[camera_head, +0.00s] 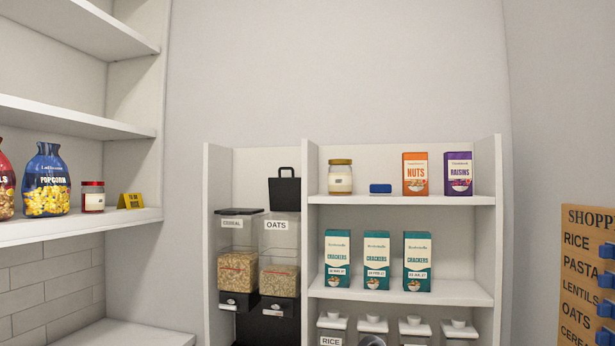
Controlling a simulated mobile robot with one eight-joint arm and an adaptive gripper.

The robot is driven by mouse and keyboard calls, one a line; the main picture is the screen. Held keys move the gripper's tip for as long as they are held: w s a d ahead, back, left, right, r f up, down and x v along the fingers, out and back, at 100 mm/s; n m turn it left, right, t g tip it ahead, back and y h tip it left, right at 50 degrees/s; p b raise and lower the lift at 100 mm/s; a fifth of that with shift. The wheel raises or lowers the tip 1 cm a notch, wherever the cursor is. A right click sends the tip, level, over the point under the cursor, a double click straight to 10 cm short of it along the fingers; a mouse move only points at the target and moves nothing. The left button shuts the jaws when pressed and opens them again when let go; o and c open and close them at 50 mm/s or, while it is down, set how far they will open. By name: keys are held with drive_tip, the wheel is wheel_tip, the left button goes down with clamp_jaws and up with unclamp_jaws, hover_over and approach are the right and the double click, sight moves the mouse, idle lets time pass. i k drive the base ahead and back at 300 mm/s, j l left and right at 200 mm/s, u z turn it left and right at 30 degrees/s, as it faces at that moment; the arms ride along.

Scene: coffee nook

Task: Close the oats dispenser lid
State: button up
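The oats dispenser (279,255) stands in the left bay of the white shelf unit. It is a clear container labelled OATS, partly filled, with a black base. Its black lid (285,190) with a loop handle stands raised upright at the top, so the lid is open. The cereal dispenser (238,258) stands just to its left with its dark lid (240,211) lying flat and shut. My gripper is not in view.
A white divider (307,240) rises right beside the oats dispenser. Shelves to the right hold cracker boxes (376,260), a nuts box (415,174), a raisins box (459,174) and jars. A shelf with a popcorn bag (46,181) stands at left. A shopping board (588,270) is at right.

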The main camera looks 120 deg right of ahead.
sight(286, 193)
drive_tip(key=z, duration=4)
drive_tip(key=i+l+u, duration=0.15)
drive_tip(key=l, duration=0.2)
drive_tip(key=i, duration=0.05)
